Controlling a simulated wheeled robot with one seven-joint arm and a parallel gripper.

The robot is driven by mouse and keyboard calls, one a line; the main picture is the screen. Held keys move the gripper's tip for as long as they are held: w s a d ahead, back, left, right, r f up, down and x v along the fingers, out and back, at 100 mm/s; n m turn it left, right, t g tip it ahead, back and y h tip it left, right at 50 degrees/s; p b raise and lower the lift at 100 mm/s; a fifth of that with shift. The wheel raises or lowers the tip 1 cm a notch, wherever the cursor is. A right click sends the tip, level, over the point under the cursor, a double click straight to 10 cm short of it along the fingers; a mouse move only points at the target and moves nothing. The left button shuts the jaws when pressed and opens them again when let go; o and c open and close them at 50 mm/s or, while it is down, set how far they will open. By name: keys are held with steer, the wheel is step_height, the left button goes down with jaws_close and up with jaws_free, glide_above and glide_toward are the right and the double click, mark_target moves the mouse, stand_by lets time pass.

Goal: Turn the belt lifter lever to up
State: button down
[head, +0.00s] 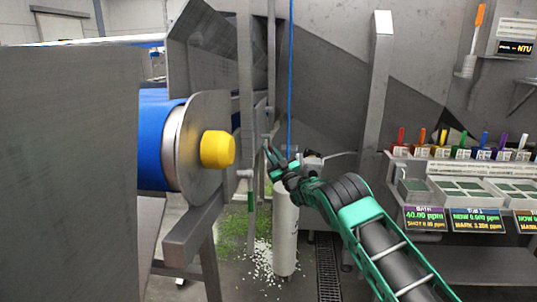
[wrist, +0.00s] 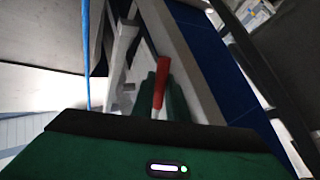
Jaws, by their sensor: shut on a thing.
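The belt lifter lever shows in the wrist view as a red handle (wrist: 160,82) that stands between my two green fingers. My gripper (wrist: 162,92) is shut on this handle. In the head view my gripper (head: 272,160) is at the middle, just right of the belt's end roller and beside a grey upright post. The red handle cannot be made out in the head view, where my gripper and the post are in front of it. I cannot tell from these views whether the lever points up or down.
A blue belt (head: 156,140) with a yellow roller cap (head: 217,149) stands left of my gripper. A white cylinder (head: 285,237) stands below it, and a blue cord (head: 290,75) hangs beside it. A bench with sample trays (head: 465,190) and small displays is at the right.

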steer(key=shift+d, duration=0.15)
steer(key=c, duration=1.7)
jaws_free()
steer(key=shift+c, duration=0.2)
steer(key=v, duration=1)
steer(key=shift+s+d+f, duration=0.15)
steer(key=shift+s+f, duration=0.05)
